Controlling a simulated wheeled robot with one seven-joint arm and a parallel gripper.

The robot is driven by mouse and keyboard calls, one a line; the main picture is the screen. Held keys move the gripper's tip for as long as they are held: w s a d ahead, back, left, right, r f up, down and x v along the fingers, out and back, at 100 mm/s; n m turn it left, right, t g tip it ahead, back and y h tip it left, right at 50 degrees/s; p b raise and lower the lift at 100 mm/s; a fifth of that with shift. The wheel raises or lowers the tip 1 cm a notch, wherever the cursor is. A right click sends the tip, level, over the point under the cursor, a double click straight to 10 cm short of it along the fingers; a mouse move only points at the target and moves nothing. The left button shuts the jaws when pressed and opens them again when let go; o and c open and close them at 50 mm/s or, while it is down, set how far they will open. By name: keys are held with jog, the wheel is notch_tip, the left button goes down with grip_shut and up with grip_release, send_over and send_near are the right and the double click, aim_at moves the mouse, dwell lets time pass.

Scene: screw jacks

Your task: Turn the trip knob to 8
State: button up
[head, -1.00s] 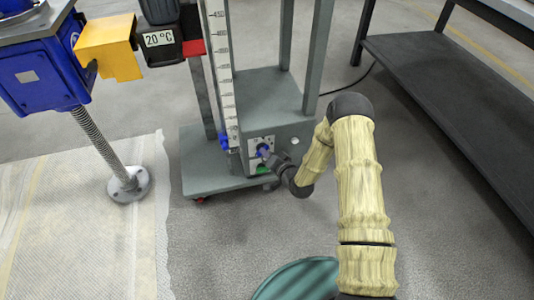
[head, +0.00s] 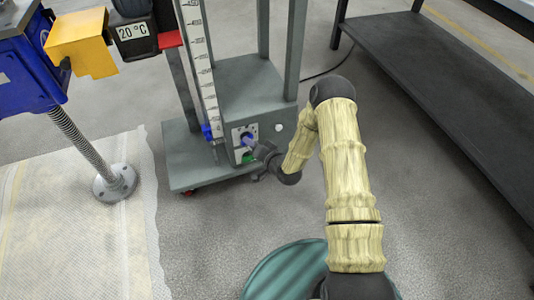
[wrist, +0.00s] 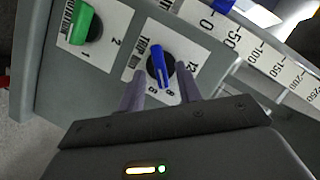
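My gripper (wrist: 160,72) is open, with one finger on each side of the bar and gaps showing between fingers and bar. In the head view the blue knob (head: 247,139) is small, and my gripper (head: 259,153) is close in front of it at the lower panel.
A green knob (wrist: 86,25) with marks 1 and 2 sits beside the trip plate. A white scale strip (head: 202,70) rises on the grey stand (head: 250,90). A dark bench (head: 440,85) stands at the right. A blue jack stands at the left. Grey floor lies between.

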jog(key=p+v, duration=0.6)
jog(key=v, duration=1)
jog(key=shift+s+d, duration=0.2)
jog(key=shift+s, duration=0.1)
jog(key=shift+r, duration=0.15)
